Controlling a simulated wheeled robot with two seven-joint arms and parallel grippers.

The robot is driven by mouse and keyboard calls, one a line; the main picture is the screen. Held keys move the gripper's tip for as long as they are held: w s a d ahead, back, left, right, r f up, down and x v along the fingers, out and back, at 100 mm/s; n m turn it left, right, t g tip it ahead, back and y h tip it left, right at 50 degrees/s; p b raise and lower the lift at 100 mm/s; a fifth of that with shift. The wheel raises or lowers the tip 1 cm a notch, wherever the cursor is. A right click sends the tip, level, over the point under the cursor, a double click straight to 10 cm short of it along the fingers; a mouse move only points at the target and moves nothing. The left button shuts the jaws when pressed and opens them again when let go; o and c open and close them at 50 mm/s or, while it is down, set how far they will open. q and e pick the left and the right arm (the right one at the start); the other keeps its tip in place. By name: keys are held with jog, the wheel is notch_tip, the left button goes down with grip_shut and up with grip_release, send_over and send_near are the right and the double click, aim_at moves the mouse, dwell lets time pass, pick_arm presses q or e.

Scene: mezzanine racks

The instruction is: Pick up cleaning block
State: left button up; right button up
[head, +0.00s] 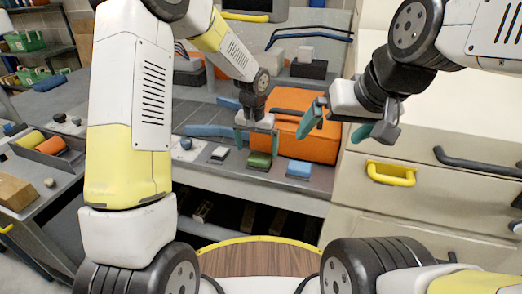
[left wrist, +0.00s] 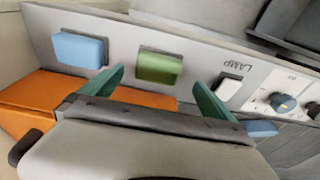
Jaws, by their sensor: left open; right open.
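I cannot tell for certain which is the cleaning block. My left gripper (head: 257,147) is open and empty, close above and behind the green block. In the left wrist view the green block (left wrist: 160,67) shows just beyond and between the open fingertips (left wrist: 159,77), apart from them; the blue block (left wrist: 79,50) is to the left. My right gripper (head: 337,128) is open and empty, in front of the orange case, right of the blocks.
A large orange case (head: 309,138) stands behind the blocks. A white switch marked LAMP (left wrist: 228,89) and a dial (left wrist: 283,102) lie along the same edge. Drawers with a yellow handle (head: 390,173) are at right. A side bench (head: 50,178) holds small items.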

aim_at(259, 157)
pick_arm(q)
jog(key=f, duration=0.5)
jog(key=shift+w+d+f, duration=0.2)
jog(key=shift+w+d, duration=0.15)
jog(key=shift+w, duration=0.05)
jog(key=c, duration=1.6)
jog(key=shift+o, duration=0.2)
